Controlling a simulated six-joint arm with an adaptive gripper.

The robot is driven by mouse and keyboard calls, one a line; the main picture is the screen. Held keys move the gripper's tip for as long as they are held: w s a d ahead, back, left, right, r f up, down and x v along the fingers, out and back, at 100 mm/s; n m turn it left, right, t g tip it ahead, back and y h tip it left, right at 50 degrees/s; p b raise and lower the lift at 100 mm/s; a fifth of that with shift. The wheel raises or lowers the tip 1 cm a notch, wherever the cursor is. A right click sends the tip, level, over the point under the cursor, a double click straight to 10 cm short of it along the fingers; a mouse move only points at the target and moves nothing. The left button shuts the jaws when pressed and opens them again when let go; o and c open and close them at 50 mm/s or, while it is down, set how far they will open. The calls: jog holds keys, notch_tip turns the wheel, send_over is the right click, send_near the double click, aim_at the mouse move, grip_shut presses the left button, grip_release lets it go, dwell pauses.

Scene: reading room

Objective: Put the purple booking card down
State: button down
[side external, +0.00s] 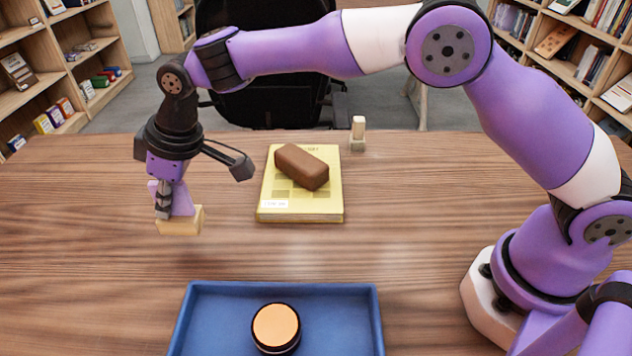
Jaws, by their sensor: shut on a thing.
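The purple booking card (182,203) is upright at the left of the side external view, directly below my wrist. My gripper (163,208) points down and is shut on the card, with its fingers covering part of the card's face. A pale wooden block (181,224) is at the card's lower edge, and the card seems to stand in it. I cannot tell whether the block touches the table or hangs just above it.
A yellow book (300,211) with a brown block (301,167) on it lies right of my gripper. A small pale stand (358,141) is behind it. A blue tray (188,318) holding a round orange-topped jar (276,327) is in front. The wooden table (80,260) is clear at left.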

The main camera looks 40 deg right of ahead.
aim_at(178, 215)
jog(key=shift+w+d+f, duration=0.3)
jog(key=shift+w+f, duration=0.25)
jog(key=shift+w, duration=0.05)
jog(key=shift+f, duration=1.85)
jog(key=shift+f, duration=0.1)
jog(key=c, duration=0.9)
grip_release()
jog(key=shift+c, duration=0.2)
